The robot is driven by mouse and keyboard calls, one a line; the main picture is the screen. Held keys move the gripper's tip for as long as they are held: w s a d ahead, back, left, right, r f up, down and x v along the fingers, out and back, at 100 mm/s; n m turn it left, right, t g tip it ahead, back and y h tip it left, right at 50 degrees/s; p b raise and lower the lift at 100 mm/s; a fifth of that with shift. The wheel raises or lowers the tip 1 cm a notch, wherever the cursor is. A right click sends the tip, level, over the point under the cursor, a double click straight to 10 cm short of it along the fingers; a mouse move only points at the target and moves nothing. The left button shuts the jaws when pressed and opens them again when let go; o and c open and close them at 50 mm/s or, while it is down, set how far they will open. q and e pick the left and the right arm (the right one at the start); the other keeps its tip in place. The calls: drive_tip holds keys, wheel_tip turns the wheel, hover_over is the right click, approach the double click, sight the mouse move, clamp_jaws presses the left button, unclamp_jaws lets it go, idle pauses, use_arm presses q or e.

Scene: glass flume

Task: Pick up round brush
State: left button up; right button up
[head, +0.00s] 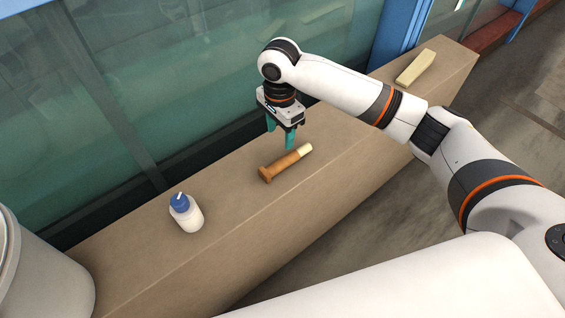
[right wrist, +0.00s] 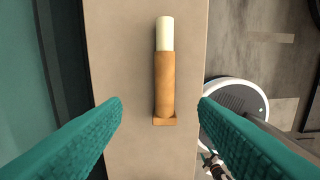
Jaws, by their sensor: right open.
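The round brush (head: 284,164) lies on its side on the tan ledge, with a brown wooden body, a wider brown end and a pale cream tip. In the right wrist view the brush (right wrist: 164,82) lies lengthwise, cream tip at the top and flared end at the bottom. My right gripper (head: 280,138) has teal fingers pointing down, above and just behind the brush. In the right wrist view its fingers (right wrist: 160,112) are wide apart, one on each side of the brush, with nothing between them touching.
A white bottle with a blue cap (head: 187,213) stands on the ledge (head: 240,215) left of the brush. A pale yellow block (head: 415,67) lies at the far right end. A large white bucket (head: 40,270) is at lower left. A glass wall (head: 180,90) runs behind.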

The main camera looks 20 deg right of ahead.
hover_over(283, 160)
drive_tip(key=f, duration=0.5)
drive_tip(key=shift+w+a+f, duration=0.1)
drive_tip(key=shift+w+a, duration=0.1)
drive_tip(key=shift+w, duration=0.1)
drive_tip(key=shift+s+d+f+b, duration=0.15)
drive_tip(key=shift+f+b, duration=0.1)
drive_tip(key=shift+f, duration=1.15)
drive_tip(key=shift+s+d+f+b, duration=0.1)
drive_tip(key=shift+s+f+b, duration=0.1)
drive_tip(key=shift+f, duration=1.15)
drive_tip(key=shift+a, duration=0.1)
drive_tip(key=shift+c, duration=0.3)
drive_tip(key=c, duration=1)
